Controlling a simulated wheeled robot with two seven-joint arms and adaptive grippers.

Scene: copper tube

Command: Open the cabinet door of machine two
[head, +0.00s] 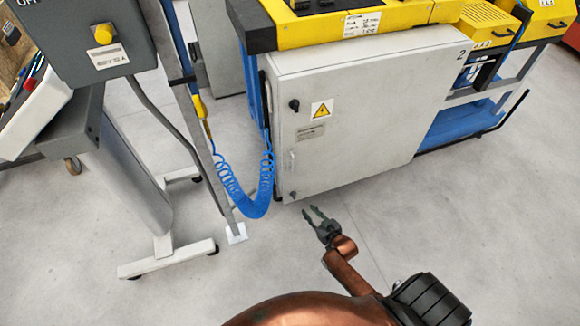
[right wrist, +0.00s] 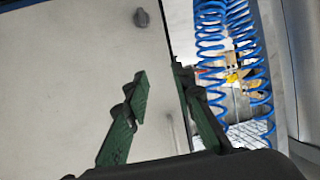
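The cabinet door (head: 355,130) of machine two is light grey, marked "2" at its upper right, and looks closed. On its left edge are an upper black knob (head: 294,105), a pale handle (head: 289,160) and a lower dark knob (head: 293,195). My right gripper (head: 316,212) is open and empty, just in front of the door's lower left part and apart from the handle. In the right wrist view the open fingers (right wrist: 162,78) are before the door, with a knob (right wrist: 141,18) above and a faint pale handle (right wrist: 173,128) between them. My left gripper is not in view.
A coiled blue hose (head: 247,200) hangs just left of the door. A grey stand (head: 165,262) with a control box (head: 88,45) is further left. A blue shelf (head: 450,125) stands right of the cabinet. The floor in front of the door is clear.

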